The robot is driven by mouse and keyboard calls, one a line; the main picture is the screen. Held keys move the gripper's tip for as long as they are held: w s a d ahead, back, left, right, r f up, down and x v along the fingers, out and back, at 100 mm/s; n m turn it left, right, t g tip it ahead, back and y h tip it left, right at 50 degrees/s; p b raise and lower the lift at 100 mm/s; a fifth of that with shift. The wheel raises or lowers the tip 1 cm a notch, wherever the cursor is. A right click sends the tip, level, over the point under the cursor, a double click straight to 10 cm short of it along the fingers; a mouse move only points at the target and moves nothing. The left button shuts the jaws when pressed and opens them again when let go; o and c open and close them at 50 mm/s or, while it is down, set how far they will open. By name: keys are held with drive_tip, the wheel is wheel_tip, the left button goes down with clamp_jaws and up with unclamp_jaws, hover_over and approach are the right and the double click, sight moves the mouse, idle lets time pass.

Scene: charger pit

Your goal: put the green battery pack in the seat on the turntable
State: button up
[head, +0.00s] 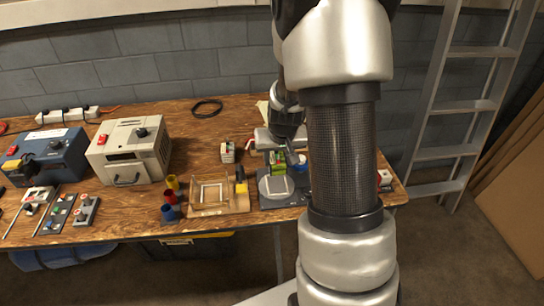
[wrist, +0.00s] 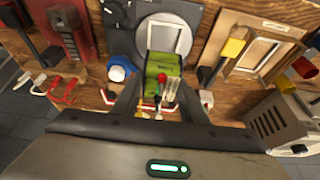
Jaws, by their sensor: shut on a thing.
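The green battery pack (head: 279,163) is between the fingers of my gripper (wrist: 160,90), which is shut on it. In the wrist view the pack (wrist: 163,66) shows a red spot and pale leads at its near end. The grey turntable (head: 275,188) stands near the table's front edge. Its round disc carries a pale rectangular seat frame (wrist: 169,38). In the wrist view the pack is just on the near side of the seat and overlaps its lower edge. I cannot tell whether they touch. My arm hides part of the head view.
A wooden tray (head: 190,211) with a pale frame stands left of the turntable, with a yellow-topped black lever (wrist: 222,59) between. A blue-and-white round part (wrist: 122,70) is close beside the gripper. Red, yellow and blue cups (head: 169,197) and a beige box (head: 130,152) are farther left.

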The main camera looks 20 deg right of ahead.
wheel_tip(320, 180, down, 5)
drive_tip(key=b, duration=0.3)
drive_tip(key=shift+f+b, duration=0.1)
drive_tip(key=shift+b, duration=0.2)
drive_tip(key=shift+f+b, duration=0.45)
drive_tip(key=shift+f+b, duration=0.65)
drive_tip(key=shift+b, duration=0.25)
idle(1.1)
drive_tip(key=o, duration=1.5)
drive_tip(key=shift+s, duration=0.1)
drive_tip(key=shift+c, duration=0.2)
drive_tip(key=shift+r+p, duration=2.5)
drive_tip(key=shift+r, duration=1)
